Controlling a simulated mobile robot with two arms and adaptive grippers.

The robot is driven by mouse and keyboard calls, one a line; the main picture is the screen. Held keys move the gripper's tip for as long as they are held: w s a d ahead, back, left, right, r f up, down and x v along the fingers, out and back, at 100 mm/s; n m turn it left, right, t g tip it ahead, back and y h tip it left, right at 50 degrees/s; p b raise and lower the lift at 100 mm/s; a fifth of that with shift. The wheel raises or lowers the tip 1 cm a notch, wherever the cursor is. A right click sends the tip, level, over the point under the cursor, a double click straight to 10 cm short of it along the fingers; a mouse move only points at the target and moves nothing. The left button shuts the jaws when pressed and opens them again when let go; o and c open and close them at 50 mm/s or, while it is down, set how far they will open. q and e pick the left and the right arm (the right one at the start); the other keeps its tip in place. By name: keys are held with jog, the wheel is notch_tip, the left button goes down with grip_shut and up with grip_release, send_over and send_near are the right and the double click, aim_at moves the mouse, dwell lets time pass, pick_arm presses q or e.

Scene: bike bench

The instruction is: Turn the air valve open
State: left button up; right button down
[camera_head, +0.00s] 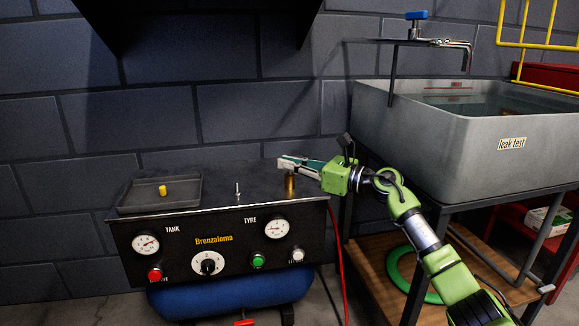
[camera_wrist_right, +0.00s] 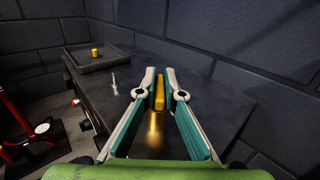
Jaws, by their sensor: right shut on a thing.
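The air valve (camera_head: 291,187) is a brass post at the right end of the black compressor's top. My right gripper (camera_head: 290,165) reaches it from the right, at the top of the post. In the right wrist view, the two fingers of this gripper (camera_wrist_right: 160,78) are closed on the valve's yellow handle (camera_wrist_right: 159,97), which lies lengthwise between them. The brass body shows below it. In the head view the fingers mostly hide the handle. My left gripper is in neither view.
The compressor (camera_head: 215,237) has gauges, buttons and a dial on its front. A tray (camera_head: 135,196) with a yellow piece (camera_head: 162,190) and a small metal toggle (camera_head: 238,190) are on top. A grey sink (camera_head: 440,140) stands at the right, and a red hose (camera_head: 338,260) hangs between.

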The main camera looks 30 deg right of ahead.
jog(key=shift+f, duration=0.1)
jog(key=c, duration=2.2)
grip_release()
jog(key=shift+o, duration=0.2)
